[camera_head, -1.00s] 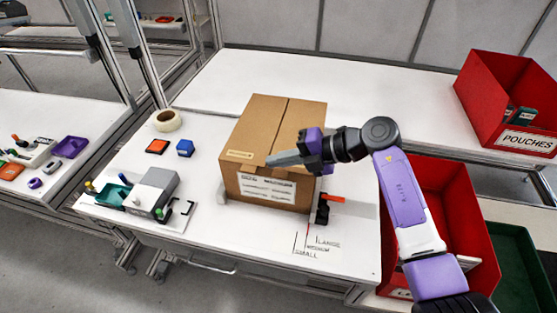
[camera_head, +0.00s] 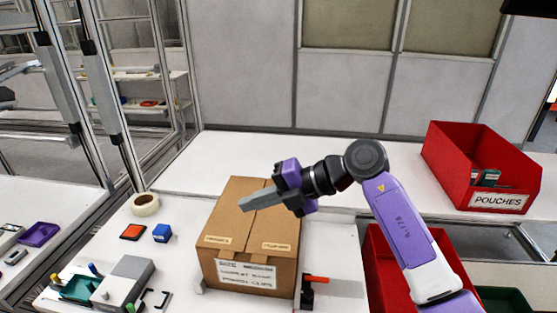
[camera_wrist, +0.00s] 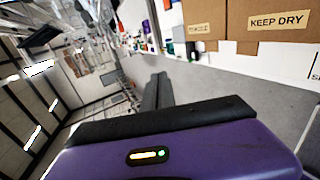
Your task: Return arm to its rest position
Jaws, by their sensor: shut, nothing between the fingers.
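My gripper (camera_head: 262,201) is purple and black with grey fingers, and it is shut and empty. In the head view it appears in front of the upper part of a closed cardboard box (camera_head: 228,245), with its fingers pointing left. My purple and white arm comes up from the lower right.
A red "POUCHES" bin (camera_head: 480,165) stands at the right on the back counter. A tape roll (camera_head: 145,204), an orange block (camera_head: 132,232), a blue block (camera_head: 162,233) and a grey device (camera_head: 124,280) are left of the box. A red-handled stop (camera_head: 308,290) stands at its right.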

